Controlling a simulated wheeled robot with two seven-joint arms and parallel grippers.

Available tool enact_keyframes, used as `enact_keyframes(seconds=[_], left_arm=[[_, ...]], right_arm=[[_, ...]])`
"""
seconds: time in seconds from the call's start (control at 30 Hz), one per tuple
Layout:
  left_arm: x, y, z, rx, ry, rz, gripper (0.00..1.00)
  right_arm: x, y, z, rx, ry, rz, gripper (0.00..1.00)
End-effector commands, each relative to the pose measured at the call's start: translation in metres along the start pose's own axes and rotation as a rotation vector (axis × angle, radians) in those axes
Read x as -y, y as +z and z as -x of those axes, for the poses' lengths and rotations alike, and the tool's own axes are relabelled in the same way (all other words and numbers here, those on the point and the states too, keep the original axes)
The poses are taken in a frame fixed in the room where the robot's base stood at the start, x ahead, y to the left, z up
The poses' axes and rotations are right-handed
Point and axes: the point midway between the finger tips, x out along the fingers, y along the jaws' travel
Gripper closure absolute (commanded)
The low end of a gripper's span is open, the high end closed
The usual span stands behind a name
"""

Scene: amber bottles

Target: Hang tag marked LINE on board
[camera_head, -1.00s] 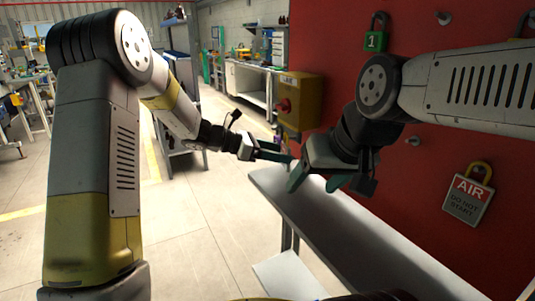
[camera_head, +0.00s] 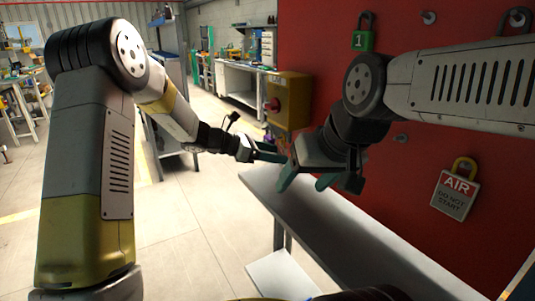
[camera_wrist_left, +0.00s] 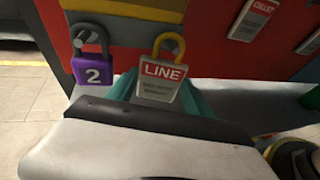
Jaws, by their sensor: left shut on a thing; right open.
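The tag marked LINE (camera_wrist_left: 160,82) has a red and white face and a yellow shackle. It is upright in the left wrist view, held between the teal fingers of my left gripper (camera_head: 271,154). In the head view the tag cannot be made out, with my right gripper close beside the left fingertips. My right gripper (camera_head: 304,181) is open and empty above the shelf. The red board (camera_head: 440,105) stands at the right, with bare pegs (camera_head: 429,18) and (camera_head: 400,138).
A tag marked AIR (camera_head: 455,193) and a green padlock marked 1 (camera_head: 362,41) hang on the board. A purple padlock marked 2 (camera_wrist_left: 92,68) hangs on a peg left of the LINE tag. A yellow box (camera_head: 289,101) and a grey shelf (camera_head: 340,230) are near my grippers.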

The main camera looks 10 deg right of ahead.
Motion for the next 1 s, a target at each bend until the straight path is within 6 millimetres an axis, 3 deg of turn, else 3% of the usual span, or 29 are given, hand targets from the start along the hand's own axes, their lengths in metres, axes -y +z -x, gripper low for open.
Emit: enact_keyframes(seconds=[0.23,0.27,0.37,0.73,1.0], left_arm=[[0.0,0.0,0.0,0.0,0.0,0.0,0.8],[0.0,0.0,0.0,0.0,0.0,0.0,0.35],[0.0,0.0,0.0,0.0,0.0,0.0,0.16],[0.0,0.0,0.005,0.0,0.001,0.0,0.16],[-0.001,0.0,0.048,0.0,0.004,0.0,0.16]], right_arm=[[0.0,0.0,0.0,0.0,0.0,0.0,0.33],[0.0,0.0,0.0,0.0,0.0,0.0,0.33],[0.0,0.0,0.0,0.0,0.0,0.0,0.33],[0.0,0.0,0.0,0.0,0.0,0.0,0.33],[0.0,0.0,0.0,0.0,0.0,0.0,0.33]])
